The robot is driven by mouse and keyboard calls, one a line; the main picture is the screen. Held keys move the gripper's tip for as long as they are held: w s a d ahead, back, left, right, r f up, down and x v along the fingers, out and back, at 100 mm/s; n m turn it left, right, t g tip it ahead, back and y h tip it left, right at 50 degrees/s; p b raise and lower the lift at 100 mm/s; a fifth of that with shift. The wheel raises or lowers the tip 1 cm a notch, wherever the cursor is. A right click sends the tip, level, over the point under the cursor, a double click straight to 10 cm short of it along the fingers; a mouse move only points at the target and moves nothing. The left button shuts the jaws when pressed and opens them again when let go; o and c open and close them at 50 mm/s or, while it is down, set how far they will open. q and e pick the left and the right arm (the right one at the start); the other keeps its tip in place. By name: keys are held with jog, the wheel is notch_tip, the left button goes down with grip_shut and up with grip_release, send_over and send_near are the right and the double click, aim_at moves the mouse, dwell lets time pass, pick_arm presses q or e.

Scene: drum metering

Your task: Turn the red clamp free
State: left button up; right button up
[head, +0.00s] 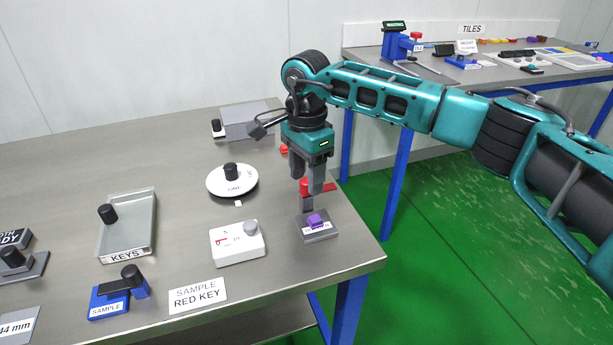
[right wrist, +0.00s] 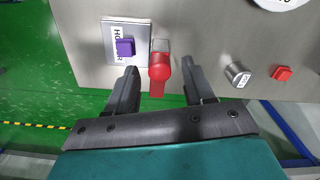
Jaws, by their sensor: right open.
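The red clamp (head: 305,187) stands near the right edge of the metal table, just behind a grey holder plate (head: 326,236) that bears a purple block (head: 315,219). My right gripper (head: 307,183) is open and points down over the clamp, partly hiding it. In the right wrist view the clamp (right wrist: 160,68) shows between the open fingertips, with its red lever running back between the fingers. I cannot tell whether a finger touches it. My left gripper is not in view.
A white box with a grey knob (head: 238,244), a round white dial (head: 232,184), a grey KEYS tray (head: 151,225) and a blue SAMPLE piece (head: 108,302) stand to the left. The table edge is close on the right. A second table (head: 440,70) stands behind.

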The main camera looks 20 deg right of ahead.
aim_at(306, 180)
notch_tip(306, 180, up, 12)
jog(key=shift+p, duration=0.35)
jog(key=shift+s+f, duration=0.1)
